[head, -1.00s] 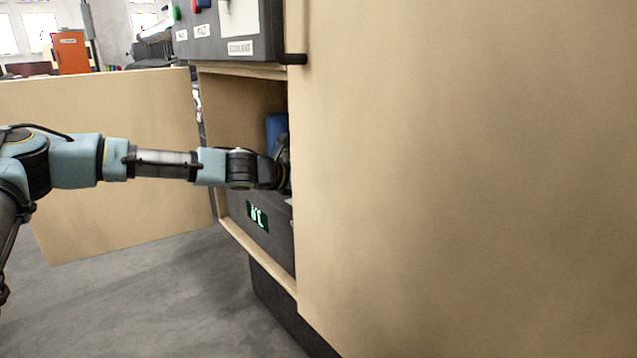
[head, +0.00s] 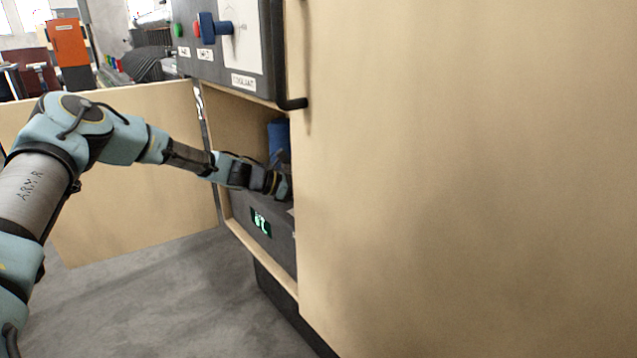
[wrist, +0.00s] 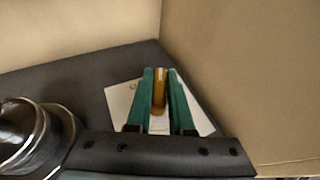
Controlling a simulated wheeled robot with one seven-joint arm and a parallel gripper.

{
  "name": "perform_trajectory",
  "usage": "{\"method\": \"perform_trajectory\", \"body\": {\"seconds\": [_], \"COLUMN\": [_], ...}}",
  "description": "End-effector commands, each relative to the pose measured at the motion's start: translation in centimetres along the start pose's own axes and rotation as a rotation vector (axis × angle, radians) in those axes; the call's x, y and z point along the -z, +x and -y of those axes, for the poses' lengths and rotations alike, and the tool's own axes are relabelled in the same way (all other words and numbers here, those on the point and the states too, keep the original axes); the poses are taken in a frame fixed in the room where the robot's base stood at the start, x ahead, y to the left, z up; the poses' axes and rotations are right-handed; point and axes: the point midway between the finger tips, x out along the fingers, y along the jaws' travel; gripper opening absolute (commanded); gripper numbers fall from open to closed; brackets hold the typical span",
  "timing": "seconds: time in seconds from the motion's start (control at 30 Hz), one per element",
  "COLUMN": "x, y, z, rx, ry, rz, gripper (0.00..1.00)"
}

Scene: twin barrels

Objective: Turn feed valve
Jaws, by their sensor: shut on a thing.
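In the wrist view, a yellow-orange handle (wrist: 159,88) stands on a white plate (wrist: 121,102) on a dark box top; it appears to be the feed valve, though no label on it is readable. My gripper (wrist: 161,74) has its two green fingers closed on this handle, one on each side. In the head view, my gripper (head: 284,186) reaches into the open cabinet above the dark box (head: 279,232). The fingertips and the handle are hidden there by the wooden panel's edge.
A blue cylinder (head: 277,137) stands inside the cabinet. The wooden door (head: 130,190) is open at left. Above is a control panel with a blue handle (head: 208,28) and buttons. A wide wooden panel (head: 460,180) fills the right. In the wrist view, a dark round part (wrist: 35,135) is at left.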

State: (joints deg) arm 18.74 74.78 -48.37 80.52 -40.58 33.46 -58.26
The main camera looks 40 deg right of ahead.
Motion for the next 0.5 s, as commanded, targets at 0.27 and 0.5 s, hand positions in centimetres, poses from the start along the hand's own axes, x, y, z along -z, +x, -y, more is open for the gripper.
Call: {"method": "perform_trajectory", "body": {"seconds": [0.27, 0.5], "x": [0.44, 0.47], "y": [0.33, 0.33], "z": [-0.17, -0.13], "rx": [0.240, 0.395], "ry": [0.106, 0.168], "rz": [-0.002, 0.000], "gripper": [0.00, 0.00]}}
